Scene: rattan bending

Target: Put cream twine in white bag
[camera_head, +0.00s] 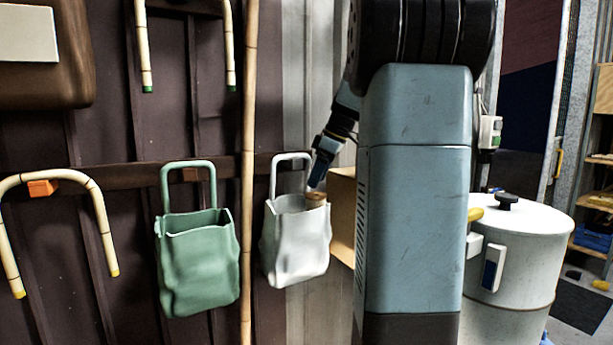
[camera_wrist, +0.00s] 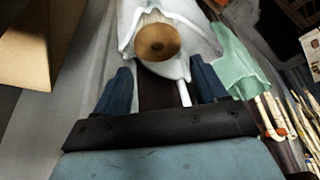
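The white bag (camera_head: 297,245) hangs on the dark wall by its upright handle, with its mouth open upward. My gripper (camera_head: 317,186) points down at the bag's right rim. In the wrist view the two blue fingers of my gripper (camera_wrist: 161,68) are spread apart. The cream twine (camera_wrist: 158,42), seen end-on as a brown disc with a cream side behind it, lies beyond the fingertips with a gap on both sides. It is at the mouth of the white bag (camera_wrist: 197,40). A small brown part of it shows at the rim in the head view (camera_head: 316,196). How deep it sits is hidden.
A green bag (camera_head: 197,262) hangs left of the white bag, with a bamboo pole (camera_head: 248,130) between them. A cardboard box (camera_head: 342,215) is right of the white bag. Bent rattan canes (camera_head: 103,225) hang at left. A white drum (camera_head: 520,260) stands at right.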

